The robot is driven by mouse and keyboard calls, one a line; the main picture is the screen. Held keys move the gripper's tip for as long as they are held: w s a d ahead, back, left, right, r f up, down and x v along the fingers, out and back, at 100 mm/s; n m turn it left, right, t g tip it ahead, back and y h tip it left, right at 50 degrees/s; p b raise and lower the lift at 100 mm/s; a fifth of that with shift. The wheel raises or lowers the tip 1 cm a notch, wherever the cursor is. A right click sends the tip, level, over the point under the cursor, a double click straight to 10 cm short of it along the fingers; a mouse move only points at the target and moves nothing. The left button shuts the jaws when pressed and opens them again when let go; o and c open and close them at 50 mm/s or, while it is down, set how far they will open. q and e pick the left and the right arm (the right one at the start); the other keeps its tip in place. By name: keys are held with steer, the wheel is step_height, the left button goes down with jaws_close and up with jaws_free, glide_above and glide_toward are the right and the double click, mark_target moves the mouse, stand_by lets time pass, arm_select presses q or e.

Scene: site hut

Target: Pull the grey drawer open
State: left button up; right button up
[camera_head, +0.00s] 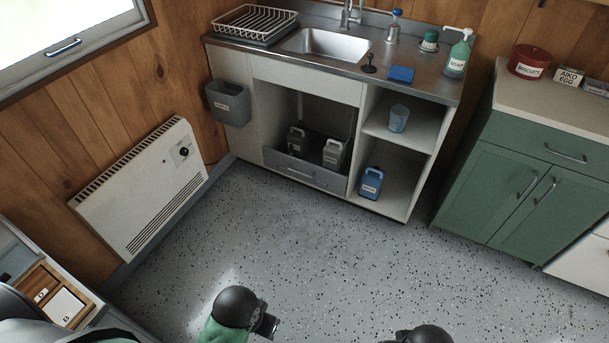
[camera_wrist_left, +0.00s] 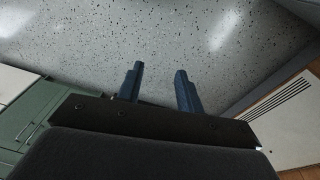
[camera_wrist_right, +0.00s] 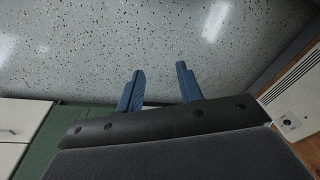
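The grey drawer (camera_head: 306,173) sits low in the sink cabinet in the head view, with a bar handle (camera_head: 300,172) on its front. Grey jugs (camera_head: 334,152) stand in or just behind it; how far it is pulled out I cannot tell for sure. My left gripper (camera_wrist_left: 160,82) is open and empty over the speckled floor in the left wrist view. My right gripper (camera_wrist_right: 160,82) is open and empty over the floor in the right wrist view. In the head view both arms are at the bottom edge, well apart from the drawer, and the right fingers are out of frame.
A blue jug (camera_head: 371,182) stands on the cabinet's lower right shelf. A grey bin (camera_head: 229,104) hangs on its left side. A white heater (camera_head: 142,190) is on the left wall, a green cabinet (camera_head: 490,190) at right. The floor (camera_head: 300,250) before the drawer is clear.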

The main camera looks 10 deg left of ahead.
steer(key=shift+w+r, duration=0.15)
steer(key=shift+w, duration=0.2)
